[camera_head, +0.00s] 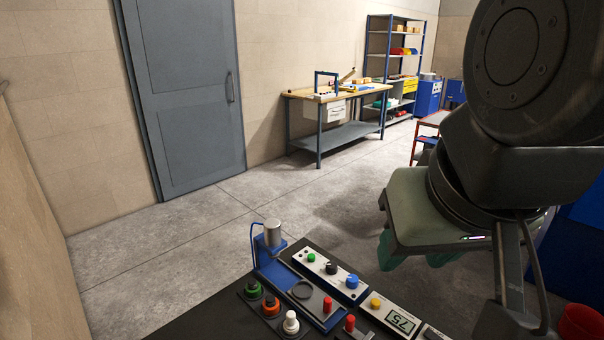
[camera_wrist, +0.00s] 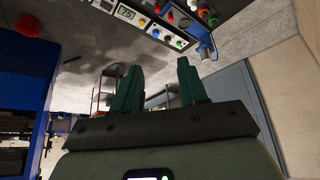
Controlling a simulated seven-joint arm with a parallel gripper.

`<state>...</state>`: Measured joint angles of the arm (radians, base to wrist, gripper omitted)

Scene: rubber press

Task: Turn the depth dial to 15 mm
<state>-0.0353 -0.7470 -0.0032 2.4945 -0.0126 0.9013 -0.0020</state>
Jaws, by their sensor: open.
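A small bench press with a silver cylinder (camera_head: 272,233) on a blue frame stands on the dark table in the head view. A white control panel (camera_head: 320,272) beside it carries a green button, a black knob (camera_head: 331,268) and a blue button. I cannot tell which control is the depth dial, and no scale marks are legible.
Green, orange and white round pieces (camera_head: 290,322) stand in front of the press. Red pegs (camera_head: 327,305) and a yellow button (camera_head: 376,303) are near. A red container (camera_head: 580,324) is at the right. A workbench (camera_head: 335,100) and door stand farther back.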

